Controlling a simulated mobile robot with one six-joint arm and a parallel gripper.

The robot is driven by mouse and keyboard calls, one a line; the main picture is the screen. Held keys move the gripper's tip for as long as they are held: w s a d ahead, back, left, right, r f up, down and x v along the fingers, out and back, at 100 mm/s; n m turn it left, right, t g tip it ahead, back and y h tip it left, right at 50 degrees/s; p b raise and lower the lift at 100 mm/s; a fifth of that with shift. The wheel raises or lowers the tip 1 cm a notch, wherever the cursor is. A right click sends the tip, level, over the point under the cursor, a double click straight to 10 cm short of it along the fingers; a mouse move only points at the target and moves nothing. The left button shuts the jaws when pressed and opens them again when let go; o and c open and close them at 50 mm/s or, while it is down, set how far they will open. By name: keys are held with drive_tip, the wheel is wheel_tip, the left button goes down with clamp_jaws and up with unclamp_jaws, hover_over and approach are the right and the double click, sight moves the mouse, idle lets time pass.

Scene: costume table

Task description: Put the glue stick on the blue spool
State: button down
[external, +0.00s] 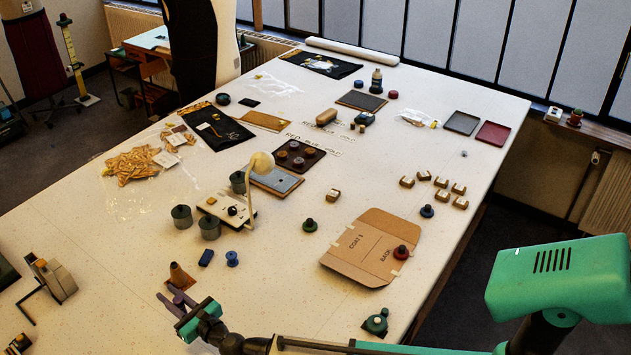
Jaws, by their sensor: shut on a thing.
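The blue spool (232,259) stands upright on the table, up and right of my gripper. My gripper (175,297) is low over the front left of the table, with its jaws pointing up and left. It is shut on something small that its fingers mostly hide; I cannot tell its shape. An orange-brown cone-shaped thing (180,276) shows just beyond the fingertips; I cannot tell whether it touches them. I cannot make out the glue stick for certain.
A dark blue block (206,257) lies just left of the spool. Grey cups (182,216) and a lamp (262,163) on a pale base stand behind. A cardboard folder (355,250) lies right. The table is clear between spool and folder.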

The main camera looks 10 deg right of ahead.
drive_tip(key=shift+w+a, duration=0.25)
drive_tip(key=shift+a, duration=0.25)
drive_tip(key=shift+f+p, duration=0.3)
drive_tip(key=shift+f, duration=1.3)
drive_tip(key=shift+f, duration=0.2)
drive_tip(key=c, duration=1.5)
unclamp_jaws()
drive_tip(key=shift+c, duration=0.2)
drive_tip(key=shift+b+v, duration=0.95)
drive_tip(key=shift+v, duration=1.55)
drive_tip(key=shift+b+v, duration=0.8)
drive_tip(key=shift+v, duration=3.6)
drive_tip(key=shift+o, duration=0.5)
